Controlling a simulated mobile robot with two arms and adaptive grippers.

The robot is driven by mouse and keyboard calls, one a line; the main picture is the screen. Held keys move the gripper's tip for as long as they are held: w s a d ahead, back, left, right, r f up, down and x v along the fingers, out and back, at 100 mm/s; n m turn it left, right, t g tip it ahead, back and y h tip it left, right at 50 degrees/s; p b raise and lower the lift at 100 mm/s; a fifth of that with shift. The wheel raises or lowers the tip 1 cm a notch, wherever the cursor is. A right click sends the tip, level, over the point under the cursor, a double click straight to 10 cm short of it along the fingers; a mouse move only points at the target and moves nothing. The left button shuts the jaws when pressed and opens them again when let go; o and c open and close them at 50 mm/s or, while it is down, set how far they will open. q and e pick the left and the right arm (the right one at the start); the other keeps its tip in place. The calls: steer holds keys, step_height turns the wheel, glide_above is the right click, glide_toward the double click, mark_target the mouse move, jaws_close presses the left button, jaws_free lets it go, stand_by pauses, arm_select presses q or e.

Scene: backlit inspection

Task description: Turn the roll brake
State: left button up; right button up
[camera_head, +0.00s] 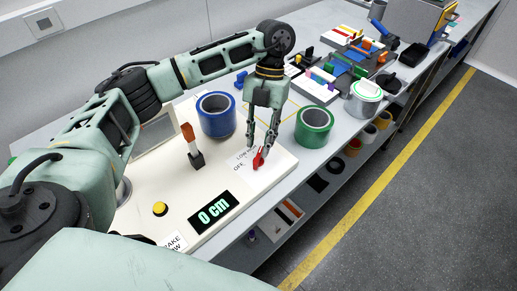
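A small red knob (258,160), apparently the roll brake, stands on the cream panel (215,173) beside a white label with "LOW" and "OFF"; the rest of its wording is hidden by my fingers. My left gripper (259,148) reaches down from above, its fingers parted and the tips right at the knob, one to each side. I cannot tell whether a tip touches it. My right gripper is not in view.
An orange-handled lever (191,142) and yellow button (160,209) are on the panel. A blue roll (216,115) stands left of my gripper and a green roll (314,127) to its right. Trays of parts and a white-green roll (364,98) lie further back.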

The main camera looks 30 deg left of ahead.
arm_select(q)
steer(key=v, duration=0.7)
steer(key=shift+r, duration=0.35)
steer(key=shift+w+f, duration=0.1)
